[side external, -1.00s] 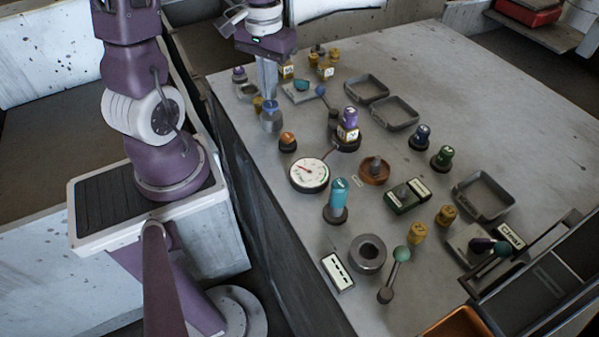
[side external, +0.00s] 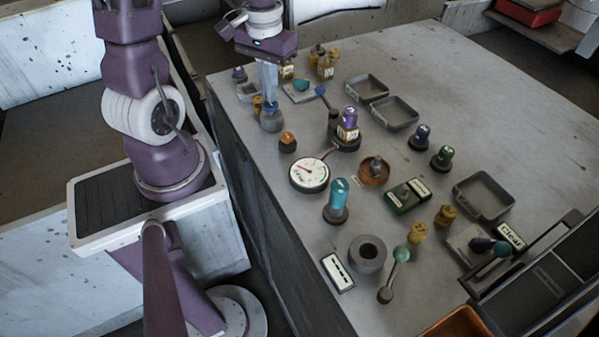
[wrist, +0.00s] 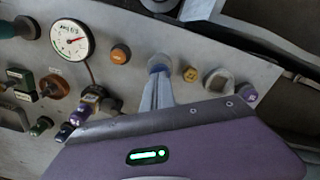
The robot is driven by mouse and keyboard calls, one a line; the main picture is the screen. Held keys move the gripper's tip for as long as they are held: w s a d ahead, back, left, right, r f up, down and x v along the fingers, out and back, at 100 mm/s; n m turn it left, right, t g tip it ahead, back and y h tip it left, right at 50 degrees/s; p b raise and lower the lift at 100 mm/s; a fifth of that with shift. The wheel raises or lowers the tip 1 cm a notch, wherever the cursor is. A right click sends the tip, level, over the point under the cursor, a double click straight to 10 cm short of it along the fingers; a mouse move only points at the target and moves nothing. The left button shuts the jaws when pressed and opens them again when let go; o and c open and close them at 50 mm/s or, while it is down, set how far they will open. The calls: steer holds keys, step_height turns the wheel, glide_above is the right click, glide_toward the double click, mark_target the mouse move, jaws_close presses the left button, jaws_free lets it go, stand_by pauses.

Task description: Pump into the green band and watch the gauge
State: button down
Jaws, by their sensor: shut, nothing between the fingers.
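The pump (side external: 271,121) is a short grey cylinder with a blue top near the table's left edge. In the wrist view its blue top (wrist: 158,66) shows at my fingertips. My gripper (side external: 269,102) is shut and empty, pointing down with its tips at the blue top, apparently touching it. It also shows in the wrist view (wrist: 157,78). The round white gauge (side external: 309,174) lies nearer the camera, with a red needle pointing up-left in the side view. In the wrist view the gauge (wrist: 71,40) is clear of my gripper.
An orange-topped knob (side external: 287,142) stands between pump and gauge. A teal-topped cylinder (side external: 338,196) stands beside the gauge. A purple-topped post (side external: 349,122) is to the pump's right. Grey trays (side external: 483,197) and several other knobs and levers are spread rightward. The back right of the table is clear.

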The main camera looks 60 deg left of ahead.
steer(key=shift+f, duration=1.2)
steer(key=shift+r, duration=0.85)
steer(key=shift+f, duration=0.1)
steer(key=shift+f, duration=0.8)
steer(key=shift+r, duration=0.9)
stand_by(0.4)
